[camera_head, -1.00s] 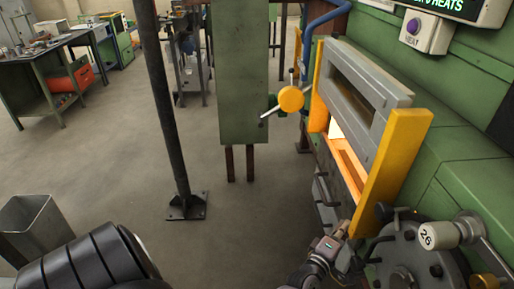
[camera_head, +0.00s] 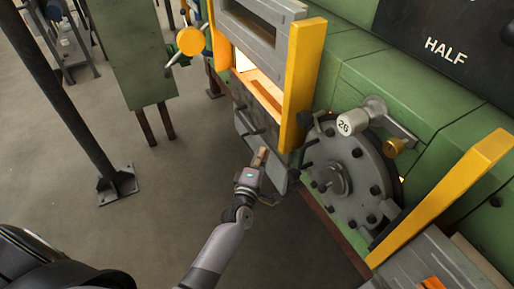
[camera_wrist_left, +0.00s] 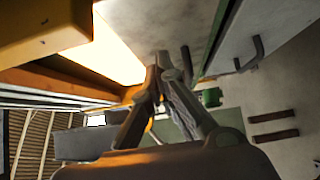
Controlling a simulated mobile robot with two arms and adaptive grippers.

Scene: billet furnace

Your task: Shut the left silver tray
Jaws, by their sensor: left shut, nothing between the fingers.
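The left silver tray appears to be the grey metal panel (camera_head: 246,128) with dark handles below the glowing left furnace opening (camera_head: 262,82). It slopes outward and down from the opening's lower edge. In the left wrist view, the grey panel (camera_wrist_left: 180,28) fills the upper middle. My left gripper (camera_head: 262,155) is shut and empty, by the panel's lower right part. In the wrist view its fingertips (camera_wrist_left: 160,62) meet near the panel; I cannot tell whether they touch it. The forearm hides part of the floor. My right gripper is not in view.
A yellow post (camera_head: 305,85) stands right of the opening, close to my gripper. A round grey flange (camera_head: 350,170) with bolts is further right, then a second yellow bar (camera_head: 440,200). A dark pole (camera_head: 75,100) stands left. The floor between is clear.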

